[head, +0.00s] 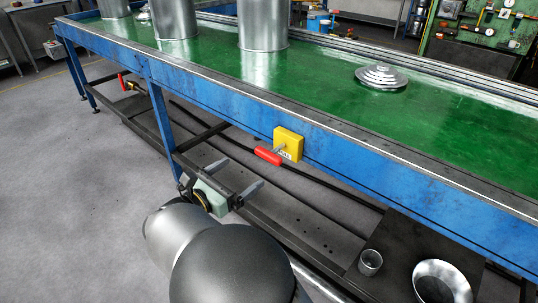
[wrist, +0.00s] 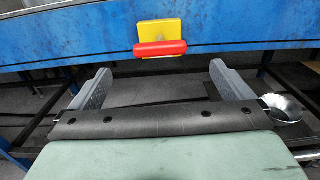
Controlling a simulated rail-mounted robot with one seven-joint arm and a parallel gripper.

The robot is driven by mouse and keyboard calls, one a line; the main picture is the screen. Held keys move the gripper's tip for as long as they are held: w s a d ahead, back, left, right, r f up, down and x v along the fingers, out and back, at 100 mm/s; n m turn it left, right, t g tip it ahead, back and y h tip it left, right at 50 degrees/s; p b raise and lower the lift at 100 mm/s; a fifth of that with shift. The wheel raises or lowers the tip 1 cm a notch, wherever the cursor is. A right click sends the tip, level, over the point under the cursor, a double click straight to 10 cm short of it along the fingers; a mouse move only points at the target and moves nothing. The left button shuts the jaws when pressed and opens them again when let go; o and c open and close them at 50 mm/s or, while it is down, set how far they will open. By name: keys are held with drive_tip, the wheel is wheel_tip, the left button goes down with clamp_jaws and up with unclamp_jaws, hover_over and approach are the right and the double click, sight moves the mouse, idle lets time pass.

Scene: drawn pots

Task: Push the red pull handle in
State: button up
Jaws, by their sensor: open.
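The red pull handle (head: 268,156) sticks out from a yellow box (head: 289,143) on the blue front side of the long table. In the wrist view the red handle (wrist: 160,48) lies level in front of the yellow plate (wrist: 160,30), above and between my two fingers. My gripper (head: 234,178) is open and empty, with its fingers wide apart. In the wrist view my gripper (wrist: 160,82) points toward the table side, and the handle is beyond the fingertips, with no contact visible.
The green-topped table (head: 330,80) carries metal cylinders (head: 263,25) and a stacked round lid (head: 381,76). A dark lower shelf holds a glass (head: 370,262) and a metal bowl (head: 441,283) at lower right. Another red handle (head: 123,82) shows at far left, under the table.

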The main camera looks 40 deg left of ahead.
sight(271, 151)
drive_tip(key=w, duration=0.8)
drive_tip(key=w+d, duration=0.1)
drive_tip(key=w, duration=0.2)
drive_tip(key=shift+w+b, duration=0.35)
drive_tip(key=shift+w, duration=0.05)
drive_tip(key=c, duration=1.3)
drive_tip(key=shift+w+d+p, duration=0.2)
drive_tip(key=shift+w+p, duration=0.1)
drive_tip(key=shift+w, duration=1.05)
drive_tip(key=o, duration=1.3)
drive_tip(key=shift+w, duration=0.1)
drive_tip(key=s+a+p, duration=0.1)
drive_tip(key=s, duration=1.6)
drive_tip(key=shift+s+a, duration=0.2)
drive_tip(key=shift+a, duration=0.15)
